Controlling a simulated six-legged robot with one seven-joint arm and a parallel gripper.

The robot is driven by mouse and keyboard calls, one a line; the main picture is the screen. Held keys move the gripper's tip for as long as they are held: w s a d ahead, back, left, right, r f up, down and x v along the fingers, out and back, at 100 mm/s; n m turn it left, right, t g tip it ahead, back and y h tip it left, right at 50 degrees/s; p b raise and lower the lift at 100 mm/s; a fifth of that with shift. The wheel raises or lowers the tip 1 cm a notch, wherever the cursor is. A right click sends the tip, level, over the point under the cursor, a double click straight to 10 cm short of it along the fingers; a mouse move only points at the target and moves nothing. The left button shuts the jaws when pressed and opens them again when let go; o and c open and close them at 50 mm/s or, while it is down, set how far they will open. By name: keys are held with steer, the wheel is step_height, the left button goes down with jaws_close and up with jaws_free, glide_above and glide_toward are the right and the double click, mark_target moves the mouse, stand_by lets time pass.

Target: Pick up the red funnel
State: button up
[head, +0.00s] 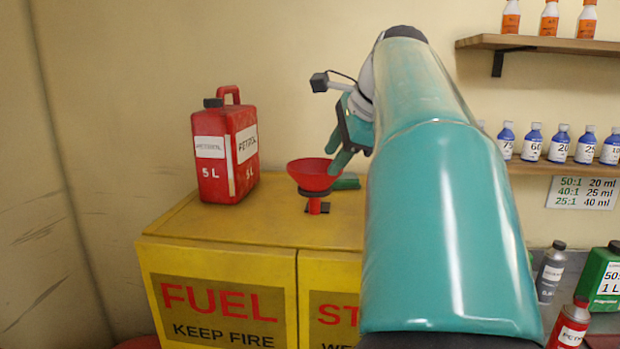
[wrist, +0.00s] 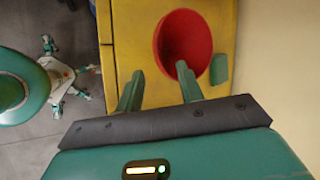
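The red funnel (head: 315,176) sits upright in a small dark stand on top of the yellow fuel cabinet (head: 230,220). Its wide mouth faces up. In the wrist view the funnel (wrist: 172,42) lies beyond my fingertips, and one finger overlaps its rim. My gripper (head: 338,152) is above and just right of the funnel in the head view, its fingers pointing down. I cannot tell whether a finger touches the rim.
A red petrol can (head: 225,150) stands left of the funnel. The wall is behind the cabinet. Shelves (head: 560,165) with bottles are at right. My arm hides the cabinet's right part.

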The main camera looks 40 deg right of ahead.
mark_target(322, 177)
steer(key=x, duration=0.7)
steer(key=shift+d+f, duration=0.1)
steer(key=shift+f, duration=0.1)
jaws_close()
